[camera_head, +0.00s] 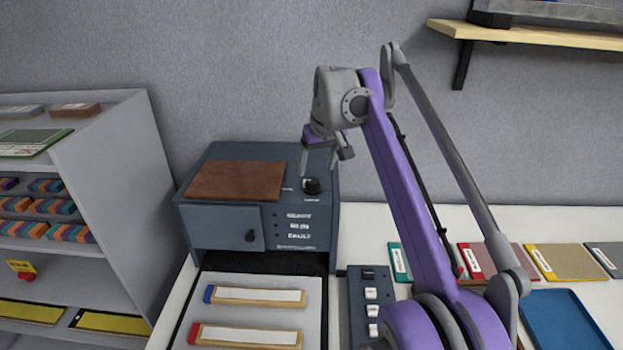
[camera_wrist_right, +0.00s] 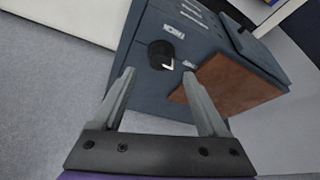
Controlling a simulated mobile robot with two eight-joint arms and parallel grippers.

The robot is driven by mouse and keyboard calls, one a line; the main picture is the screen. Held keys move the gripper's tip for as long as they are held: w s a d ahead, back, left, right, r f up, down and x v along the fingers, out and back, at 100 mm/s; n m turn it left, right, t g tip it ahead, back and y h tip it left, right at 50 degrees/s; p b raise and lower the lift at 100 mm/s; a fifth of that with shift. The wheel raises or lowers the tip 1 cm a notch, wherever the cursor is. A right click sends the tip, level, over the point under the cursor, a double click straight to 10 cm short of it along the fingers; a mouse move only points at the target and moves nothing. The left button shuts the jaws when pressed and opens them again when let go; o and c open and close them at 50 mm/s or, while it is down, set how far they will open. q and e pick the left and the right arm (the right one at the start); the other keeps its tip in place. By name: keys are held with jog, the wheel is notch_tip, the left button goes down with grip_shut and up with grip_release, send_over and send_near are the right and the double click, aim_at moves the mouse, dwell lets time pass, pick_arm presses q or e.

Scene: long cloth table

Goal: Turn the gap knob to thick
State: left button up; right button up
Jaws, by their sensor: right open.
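The gap knob (camera_head: 312,186) is a round black knob on the top right of a dark blue machine (camera_head: 310,262). In the right wrist view the knob (camera_wrist_right: 160,54) has a white pointer mark. A label reading THICK (camera_wrist_right: 173,31) lies on one side of it and a smaller, unreadable label on the other; the pointer is turned toward the smaller label. My right gripper (camera_head: 319,160) is open and empty, pointing down just above the knob. In the wrist view the knob shows just beyond and between the fingertips (camera_wrist_right: 159,76), apart from them. My left gripper is not in view.
A brown board (camera_head: 236,181) lies on the machine's top beside the knob. A grey wall is close behind. A tray with two labelled bars (camera_head: 255,296) and a switch panel (camera_head: 370,290) stand in front. Shelves (camera_head: 110,200) are at left, folders (camera_head: 563,262) at right.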

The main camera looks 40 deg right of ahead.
aim_at(313, 180)
jog(key=x, duration=0.5)
jog(key=shift+w+f, duration=0.15)
jog(key=shift+f, duration=0.05)
grip_shut()
